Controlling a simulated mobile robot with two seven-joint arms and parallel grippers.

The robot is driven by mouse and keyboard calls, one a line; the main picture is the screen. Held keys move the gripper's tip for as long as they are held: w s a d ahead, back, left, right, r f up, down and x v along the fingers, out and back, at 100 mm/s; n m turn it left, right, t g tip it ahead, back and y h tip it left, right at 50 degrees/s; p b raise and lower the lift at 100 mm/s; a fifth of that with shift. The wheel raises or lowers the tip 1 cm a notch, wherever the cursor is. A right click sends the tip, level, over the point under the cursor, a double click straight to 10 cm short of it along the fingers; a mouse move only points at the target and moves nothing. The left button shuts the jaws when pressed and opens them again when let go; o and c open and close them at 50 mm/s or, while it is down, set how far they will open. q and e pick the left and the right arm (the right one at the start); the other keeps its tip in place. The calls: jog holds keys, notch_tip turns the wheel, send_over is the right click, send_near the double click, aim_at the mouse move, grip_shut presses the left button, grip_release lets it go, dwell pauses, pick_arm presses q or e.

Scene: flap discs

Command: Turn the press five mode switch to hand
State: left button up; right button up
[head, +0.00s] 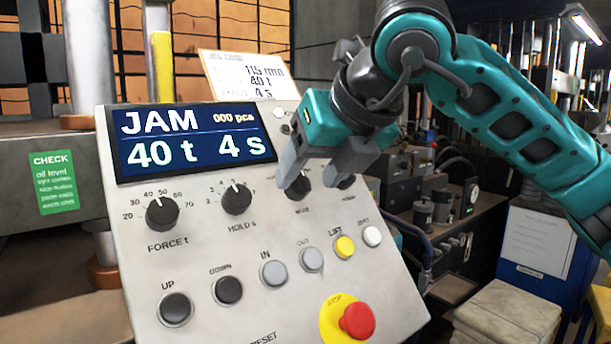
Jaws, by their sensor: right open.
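The press panel (205,270) is a tilted light-grey plate with a blue display (190,140) reading JAM, 000 pcs, 40 t, 4 s. The mode switch (299,190) is a black knob on the right of the knob row, with small blurred lettering under it. My right gripper (314,176) is open, its two grey fingers pointing down at the panel on either side of the knob's upper part. The near finger partly covers the knob and hides its pointer and position marks. I cannot tell whether the fingers touch it. My left gripper is not in view.
Force knob (162,214) and hold knob (236,199) sit to the left; another dark knob (346,182) is close on the right, partly covered. Several buttons line the panel below, with a red stop button (357,320). A job card (245,75) stands behind the display.

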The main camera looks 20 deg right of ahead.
aim_at(300, 185)
jog(key=shift+x, duration=1.1)
jog(key=c, duration=1)
jog(key=shift+c, duration=0.2)
